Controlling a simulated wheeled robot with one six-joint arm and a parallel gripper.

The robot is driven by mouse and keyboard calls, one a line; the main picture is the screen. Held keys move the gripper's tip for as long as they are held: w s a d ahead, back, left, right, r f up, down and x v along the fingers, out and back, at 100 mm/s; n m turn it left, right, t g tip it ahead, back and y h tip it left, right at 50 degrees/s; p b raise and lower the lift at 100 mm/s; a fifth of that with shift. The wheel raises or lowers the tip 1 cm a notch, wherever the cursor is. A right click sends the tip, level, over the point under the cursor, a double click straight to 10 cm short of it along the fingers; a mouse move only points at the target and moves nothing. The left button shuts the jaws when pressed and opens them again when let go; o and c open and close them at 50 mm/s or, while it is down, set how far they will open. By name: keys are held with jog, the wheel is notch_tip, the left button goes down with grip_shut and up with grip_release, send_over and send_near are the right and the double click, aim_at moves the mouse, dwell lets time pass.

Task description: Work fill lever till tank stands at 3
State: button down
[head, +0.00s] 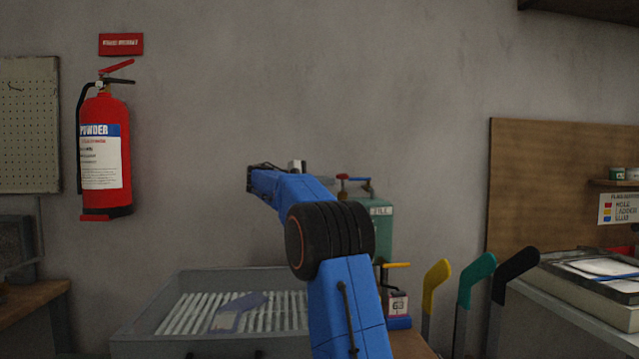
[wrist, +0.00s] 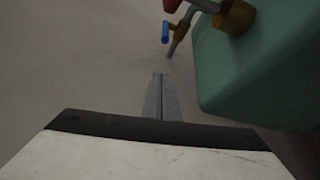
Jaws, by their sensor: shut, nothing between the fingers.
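A green tank (head: 381,228) with a pale label that seems to read FILL stands behind my blue arm, which hides its left side. A red-ended lever (head: 352,177) sits on its top fittings. In the wrist view the tank (wrist: 250,75) fills the upper right, with a brass fitting (wrist: 235,17), a red end (wrist: 172,4) and a blue-handled part (wrist: 165,32) beside it. My gripper (wrist: 161,78) is shut and empty, pointing at the gap left of the tank, apart from the lever. No tank level reading is legible.
A slatted grey tray (head: 180,334) holds a grey-blue flat form (head: 238,312). Right of my arm are a small white-and-red marked box (head: 398,304), a yellow handle (head: 397,265), and yellow (head: 435,280), teal (head: 475,275) and black (head: 513,270) upright forms. An extinguisher (head: 105,150) hangs left.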

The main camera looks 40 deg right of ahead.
aim_at(338, 182)
jog(key=d, duration=0.4)
jog(key=shift+s+d+f, duration=0.15)
jog(key=shift+s+d, duration=0.1)
jog(key=shift+d, duration=0.05)
jog(key=shift+s+a+r, duration=0.15)
jog(key=shift+s+a, duration=0.2)
jog(key=shift+s, duration=0.15)
jog(key=shift+s+a+r, duration=0.15)
jog(key=shift+s+a, duration=0.2)
jog(key=shift+s, duration=0.15)
jog(key=shift+s+a+r, duration=0.1)
jog(key=shift+s+a, duration=0.15)
jog(key=shift+s, duration=0.5)
jog(key=shift+s+a+n+t, duration=0.3)
jog(key=shift+s+n+t, duration=0.3)
jog(key=shift+t, duration=0.3)
jog(key=shift+s+a, duration=0.2)
jog(key=shift+s, duration=0.25)
jog(key=shift+w, duration=0.1)
